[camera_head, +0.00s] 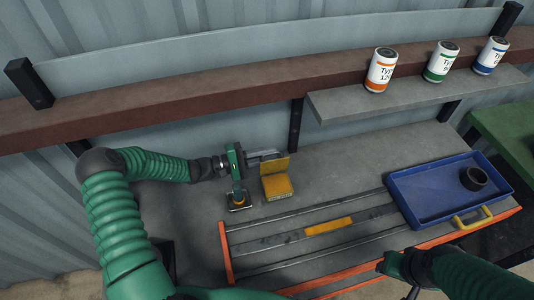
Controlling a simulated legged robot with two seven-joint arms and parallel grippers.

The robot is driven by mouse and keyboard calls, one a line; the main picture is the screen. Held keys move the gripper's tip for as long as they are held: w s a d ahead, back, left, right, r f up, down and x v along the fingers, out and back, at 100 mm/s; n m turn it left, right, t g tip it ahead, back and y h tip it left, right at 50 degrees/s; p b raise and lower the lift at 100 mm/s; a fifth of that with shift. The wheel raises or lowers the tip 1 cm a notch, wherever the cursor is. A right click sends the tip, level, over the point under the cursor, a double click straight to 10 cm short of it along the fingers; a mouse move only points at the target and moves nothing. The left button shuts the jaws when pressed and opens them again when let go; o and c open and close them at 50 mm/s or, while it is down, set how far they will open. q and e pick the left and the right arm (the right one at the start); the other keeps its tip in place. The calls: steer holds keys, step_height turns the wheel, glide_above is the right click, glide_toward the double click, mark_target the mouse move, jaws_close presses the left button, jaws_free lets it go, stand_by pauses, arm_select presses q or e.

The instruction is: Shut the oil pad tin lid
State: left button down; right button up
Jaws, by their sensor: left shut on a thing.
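The oil pad tin (277,187) is a small yellow box on the grey bench, left of the middle of the view. Its yellow lid (274,166) stands up, open, along the box's back edge. My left gripper (268,156) is at the upper part of the lid, its grey fingers reaching right from its green body. It appears shut on the lid, though the fingertips are small and partly hidden. My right gripper (391,266) is low at the right, by the bench's front edge and away from the tin. Its jaws are too unclear to read.
A small dark and orange square piece (239,204) is left of the tin. Metal rails (285,238) with a yellow block (328,226) lie in front. A blue tray (415,198) holds a dark ring (474,178). Three cans, one orange-banded (381,70), stand on a shelf (345,103).

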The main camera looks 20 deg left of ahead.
arm_select(q)
steer(key=shift+s+d+r+m, duration=0.25)
steer(key=shift+s+r+m, duration=0.1)
steer(key=shift+m, duration=0.3)
steer(key=shift+s+d+r+m, duration=0.2)
steer(key=shift+d+r+m, duration=0.1)
steer(key=shift+m, duration=0.35)
steer(key=c, duration=1.6)
jaws_free()
steer(key=shift+s, duration=0.1)
steer(key=shift+c, duration=0.2)
steer(key=shift+o, duration=0.8)
steer(key=shift+s, duration=0.1)
steer(key=shift+s+a+f+b, duration=0.25)
steer(key=shift+a+b, duration=0.05)
steer(key=shift+b, duration=0.05)
steer(key=b+v, duration=0.2)
steer(key=v, duration=0.9)
